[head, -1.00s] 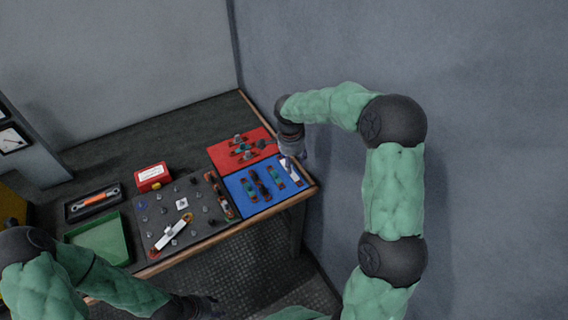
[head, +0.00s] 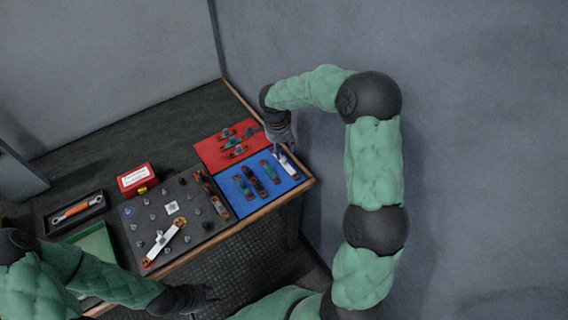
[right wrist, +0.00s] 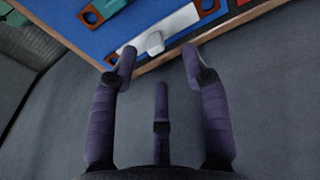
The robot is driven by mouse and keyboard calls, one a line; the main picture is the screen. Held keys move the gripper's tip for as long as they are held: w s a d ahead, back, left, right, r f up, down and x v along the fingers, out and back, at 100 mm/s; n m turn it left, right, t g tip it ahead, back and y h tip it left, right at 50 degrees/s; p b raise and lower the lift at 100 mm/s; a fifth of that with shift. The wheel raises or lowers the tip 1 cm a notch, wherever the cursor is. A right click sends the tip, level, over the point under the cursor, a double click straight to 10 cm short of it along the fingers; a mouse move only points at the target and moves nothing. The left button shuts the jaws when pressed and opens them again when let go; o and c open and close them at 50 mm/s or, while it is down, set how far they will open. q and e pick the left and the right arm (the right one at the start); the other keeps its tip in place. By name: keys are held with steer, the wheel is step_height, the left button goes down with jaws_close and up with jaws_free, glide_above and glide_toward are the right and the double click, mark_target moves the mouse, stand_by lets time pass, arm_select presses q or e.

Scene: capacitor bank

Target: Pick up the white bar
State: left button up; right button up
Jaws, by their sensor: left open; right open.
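A white bar (head: 287,166) with reddish-brown ends lies on the right end of the blue mat (head: 236,204). In the right wrist view the white bar (right wrist: 183,25) has a white raised grip (right wrist: 155,42). My right gripper (head: 284,149) is open over it and partly hides it. In the right wrist view my right gripper (right wrist: 157,66) has its fingers spread, with the bar just beyond the tips and nothing between them. Another white bar (head: 163,243) lies slanted on the dark board (head: 190,238). My left gripper (head: 207,299) is open and empty in front of the table.
Beside the bar on the blue mat lie several dark and green bars (head: 255,181). A red mat (head: 207,150) with more parts is behind. A red box (head: 138,179), wrench tray (head: 77,209) and green tray (head: 97,242) stand left. The table's wooden edge (head: 305,185) is close to my right gripper.

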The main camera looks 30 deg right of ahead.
mark_target(284, 157)
steer(key=f, duration=0.1)
steer(key=f+b, duration=0.1)
steer(key=f, duration=0.1)
steer(key=f+b, duration=0.1)
steer(key=f, duration=0.1)
steer(key=shift+s+d, duration=0.2)
steer(key=shift+s, duration=0.05)
steer(key=shift+r, duration=0.1)
jaws_close()
